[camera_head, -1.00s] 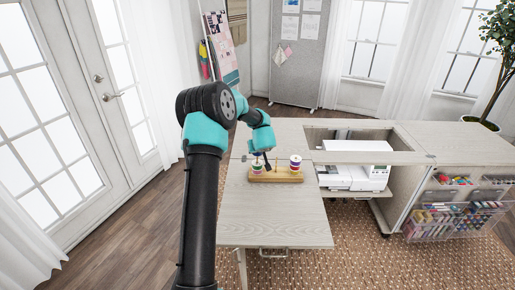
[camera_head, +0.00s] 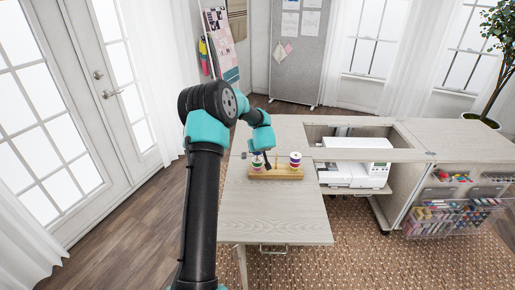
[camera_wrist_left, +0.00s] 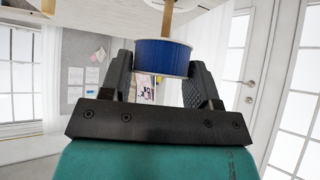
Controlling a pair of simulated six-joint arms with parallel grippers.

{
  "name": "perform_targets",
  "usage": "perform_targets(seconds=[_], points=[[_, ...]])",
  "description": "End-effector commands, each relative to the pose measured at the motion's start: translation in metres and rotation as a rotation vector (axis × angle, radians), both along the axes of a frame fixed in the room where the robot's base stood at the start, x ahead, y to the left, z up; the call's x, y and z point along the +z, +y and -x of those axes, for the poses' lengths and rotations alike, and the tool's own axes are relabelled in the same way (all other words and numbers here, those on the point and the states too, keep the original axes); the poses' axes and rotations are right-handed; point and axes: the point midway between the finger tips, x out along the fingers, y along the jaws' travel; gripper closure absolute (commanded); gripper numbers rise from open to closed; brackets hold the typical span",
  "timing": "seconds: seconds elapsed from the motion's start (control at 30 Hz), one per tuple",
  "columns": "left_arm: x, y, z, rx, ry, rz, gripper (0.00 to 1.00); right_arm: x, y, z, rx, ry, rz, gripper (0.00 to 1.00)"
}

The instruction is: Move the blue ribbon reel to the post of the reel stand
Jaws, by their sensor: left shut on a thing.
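The blue ribbon reel (camera_wrist_left: 162,60) is gripped between the two fingers of my left gripper (camera_wrist_left: 162,88) in the left wrist view. A wooden post (camera_wrist_left: 168,20) meets the reel's upper edge in that picture; I cannot tell how deep it sits in the reel. A pale reel flange shows farther along the post. In the head view my left gripper (camera_head: 267,161) is at the left part of the wooden reel stand (camera_head: 276,175), beside a stack of coloured reels (camera_head: 257,165). The blue reel is not clear there.
Another stack of reels (camera_head: 295,162) stands at the stand's right end. The tabletop (camera_head: 275,215) in front is clear. A white sewing machine (camera_head: 355,175) sits in the cabinet opening to the right. A clear bin of craft supplies (camera_head: 450,217) hangs at far right.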

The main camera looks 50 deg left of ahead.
Motion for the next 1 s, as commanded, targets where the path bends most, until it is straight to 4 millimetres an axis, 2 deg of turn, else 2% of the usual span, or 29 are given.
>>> perform_targets(seconds=[1.0], points=[[-0.020,0.000,0.000,-0.001,0.001,0.000,0.67,0.000,0.000,0.000,0.000,0.000,0.000,0.57]])
